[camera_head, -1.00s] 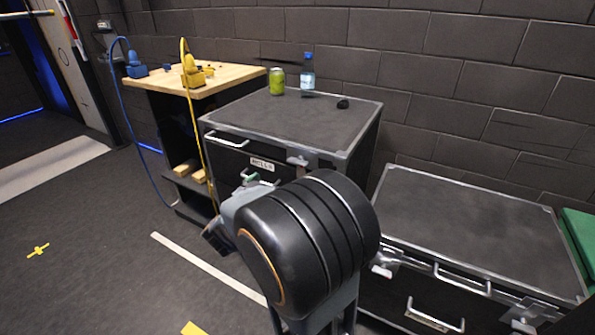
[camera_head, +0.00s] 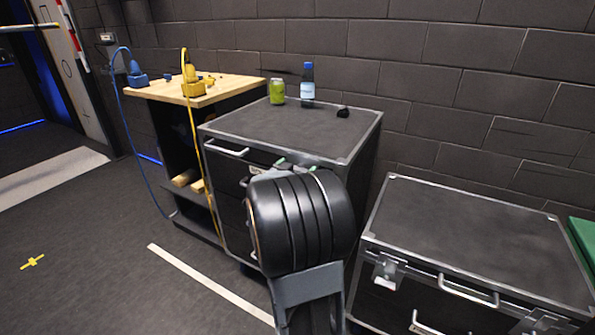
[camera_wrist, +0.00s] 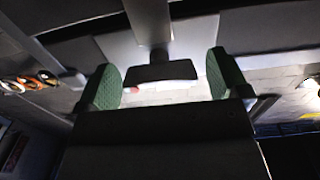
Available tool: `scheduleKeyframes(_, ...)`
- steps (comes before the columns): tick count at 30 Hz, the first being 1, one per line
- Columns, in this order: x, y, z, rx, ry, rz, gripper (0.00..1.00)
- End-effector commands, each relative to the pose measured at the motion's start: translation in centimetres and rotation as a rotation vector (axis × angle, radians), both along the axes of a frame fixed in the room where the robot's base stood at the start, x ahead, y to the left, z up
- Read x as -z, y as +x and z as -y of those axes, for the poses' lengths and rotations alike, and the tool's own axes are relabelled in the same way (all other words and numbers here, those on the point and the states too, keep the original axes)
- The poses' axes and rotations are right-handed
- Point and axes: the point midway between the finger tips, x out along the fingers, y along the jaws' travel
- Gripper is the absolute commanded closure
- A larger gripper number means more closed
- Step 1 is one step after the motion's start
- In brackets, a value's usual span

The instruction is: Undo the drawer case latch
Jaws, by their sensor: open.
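The drawer case (camera_head: 290,128) is a black case with metal edges and a bar handle at its front left. My gripper (camera_head: 296,165) is at its front top edge, mostly hidden behind my own arm. In the wrist view my gripper (camera_wrist: 165,82) is open, with one green pad on each side. The metal latch (camera_wrist: 160,72), a dark flat tab below a narrow stem, lies between the pads. A gap shows on both sides, so neither pad appears to touch it. In the head view my arm hides the latch.
A green can (camera_head: 277,88), a blue-capped bottle (camera_head: 307,85) and a small black lump (camera_head: 343,112) stand on the case. A wooden-topped bench (camera_head: 225,88) with cables is left. A lower latched case (camera_head: 470,235) is right. The floor at left is mostly clear.

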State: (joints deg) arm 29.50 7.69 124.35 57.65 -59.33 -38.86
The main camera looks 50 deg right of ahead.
Motion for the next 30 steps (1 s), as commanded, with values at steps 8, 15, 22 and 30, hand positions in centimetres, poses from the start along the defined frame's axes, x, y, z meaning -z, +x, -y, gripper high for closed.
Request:
scheduleKeyframes(8,0.01,0.05,0.17,-0.001,0.001,0.0,0.06)
scheduleKeyframes(15,0.02,0.05,0.15,0.0,0.001,0.0,0.25)
scheduleKeyframes(22,0.02,0.05,0.15,0.0,0.001,0.0,0.47)
scheduleKeyframes(30,0.07,0.05,0.14,-0.001,0.004,0.012,0.55)
